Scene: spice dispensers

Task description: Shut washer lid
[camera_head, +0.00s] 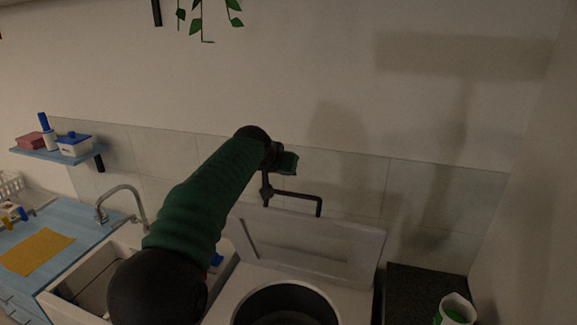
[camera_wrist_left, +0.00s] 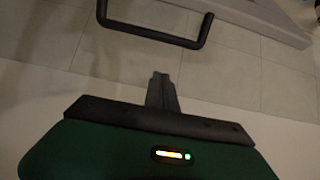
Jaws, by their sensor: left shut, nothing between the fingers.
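The washer lid (camera_head: 315,250) is a pale, see-through panel standing raised behind the washer's dark round opening (camera_head: 285,305). A black U-shaped handle (camera_head: 300,196) sits along its top edge; it also shows in the left wrist view (camera_wrist_left: 150,32). A pale slab (camera_wrist_left: 262,14) at the top right there looks like the lid. My left gripper (camera_head: 267,188) is high at the lid's top, close to the handle's left end. In the left wrist view its dark fingers (camera_wrist_left: 160,78) are shut and empty, with a gap to the handle. My right gripper is out of view.
A sink with a curved tap (camera_head: 122,195) lies left of the washer, partly behind my arm. A blue counter (camera_head: 75,222) holds a yellow cloth (camera_head: 37,251). A dark counter (camera_head: 425,285) with a white cup (camera_head: 455,308) stands right. The tiled wall is close behind the lid.

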